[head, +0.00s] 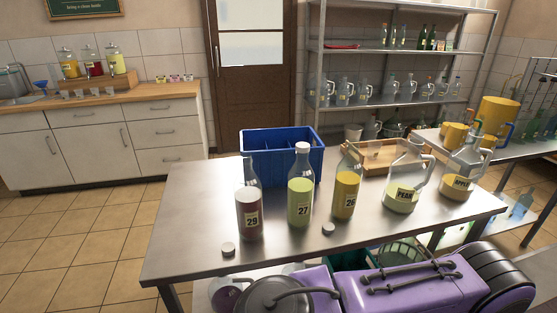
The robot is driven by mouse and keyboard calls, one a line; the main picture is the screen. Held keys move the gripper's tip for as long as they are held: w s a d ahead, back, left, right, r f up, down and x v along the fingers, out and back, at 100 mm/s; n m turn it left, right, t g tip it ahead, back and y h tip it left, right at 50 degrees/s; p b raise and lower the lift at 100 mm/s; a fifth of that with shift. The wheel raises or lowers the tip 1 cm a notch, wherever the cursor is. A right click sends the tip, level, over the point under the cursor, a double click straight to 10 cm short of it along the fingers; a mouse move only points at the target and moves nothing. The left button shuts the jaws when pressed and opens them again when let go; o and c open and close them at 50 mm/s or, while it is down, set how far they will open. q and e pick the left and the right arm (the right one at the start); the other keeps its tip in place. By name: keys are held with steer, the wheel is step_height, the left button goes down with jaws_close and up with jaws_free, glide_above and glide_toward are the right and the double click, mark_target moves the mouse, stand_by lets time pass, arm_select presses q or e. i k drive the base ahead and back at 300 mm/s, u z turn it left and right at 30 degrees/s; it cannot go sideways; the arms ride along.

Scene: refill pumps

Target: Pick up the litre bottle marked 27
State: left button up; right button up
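The litre bottle marked 27 (300,200) stands upright on the steel table (190,225), near its middle. It holds pale yellow-green liquid and has a light cap on top. A bottle marked 29 (248,215), with dark pinkish liquid, stands to its left. A bottle marked 26 (345,200), with amber liquid, stands to its right. Neither of my grippers shows in the head view.
Two loose caps lie on the table, one near 29 (228,249) and one near 26 (328,229). A blue crate (283,145) stands behind. Jugs labelled PEAR (403,190) and APPLE (460,178) and a wooden tray (385,155) are to the right. The table's left end is clear.

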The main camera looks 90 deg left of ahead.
mark_target(301, 182)
steer(key=k, duration=0.35)
steer(key=u, duration=0.9)
